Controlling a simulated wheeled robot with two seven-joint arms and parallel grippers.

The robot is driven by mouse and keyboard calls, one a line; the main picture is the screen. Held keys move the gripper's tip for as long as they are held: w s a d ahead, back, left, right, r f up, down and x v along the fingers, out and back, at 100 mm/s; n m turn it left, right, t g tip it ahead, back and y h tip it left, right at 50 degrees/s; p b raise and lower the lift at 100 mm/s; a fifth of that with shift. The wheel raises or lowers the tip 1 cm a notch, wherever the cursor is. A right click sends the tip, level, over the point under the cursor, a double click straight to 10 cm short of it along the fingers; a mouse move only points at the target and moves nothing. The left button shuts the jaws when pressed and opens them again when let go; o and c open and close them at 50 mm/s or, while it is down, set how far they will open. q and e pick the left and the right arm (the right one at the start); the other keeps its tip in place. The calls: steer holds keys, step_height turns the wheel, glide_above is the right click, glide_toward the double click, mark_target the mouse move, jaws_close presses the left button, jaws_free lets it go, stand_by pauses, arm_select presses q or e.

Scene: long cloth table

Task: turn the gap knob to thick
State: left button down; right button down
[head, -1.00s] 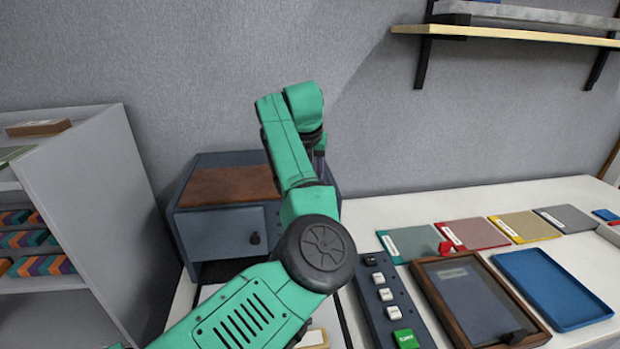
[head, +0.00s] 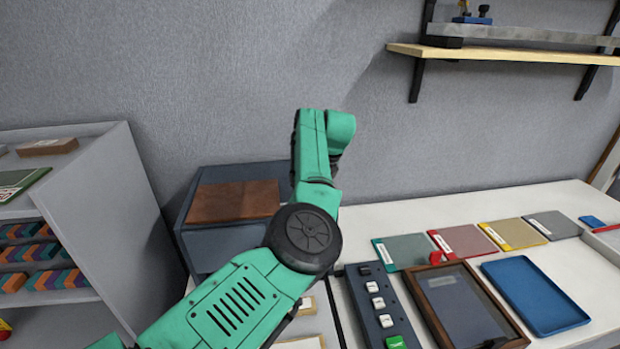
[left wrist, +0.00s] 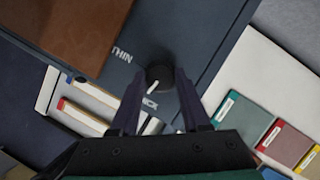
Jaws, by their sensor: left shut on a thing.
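The dark round knob (left wrist: 160,71) sits on the dark blue face of the box (head: 217,240). In the left wrist view the lettering THIN (left wrist: 122,54) is beside the knob. Lettering ending in ICK (left wrist: 150,103) shows between the fingers, partly covered. My left gripper (left wrist: 160,88) has its two dark fingers on either side of the knob and is shut on it. The knob's pointer direction is unclear. In the head view my green left arm hides the gripper and the knob. My right gripper is not in view.
A brown panel (head: 232,201) lies on the box. A grey shelf unit (head: 95,200) stands to the left. To the right are a button strip (head: 365,300), a brown-framed tray (head: 518,333), a blue tray (head: 535,290) and coloured cards (head: 462,241). A wall shelf (head: 500,55) hangs above.

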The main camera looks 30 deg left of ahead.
arm_select(q)
steer(key=shift+r+n+g+p, duration=0.2)
steer(key=shift+n+g+p, duration=0.1)
steer(key=shift+n+p, duration=0.5)
steer(key=shift+f+p, duration=0.15)
steer(key=shift+p, duration=0.2)
steer(key=shift+f+n, duration=0.1)
steer(key=shift+n, duration=0.2)
steer(key=shift+c, duration=1.9)
jaws_free()
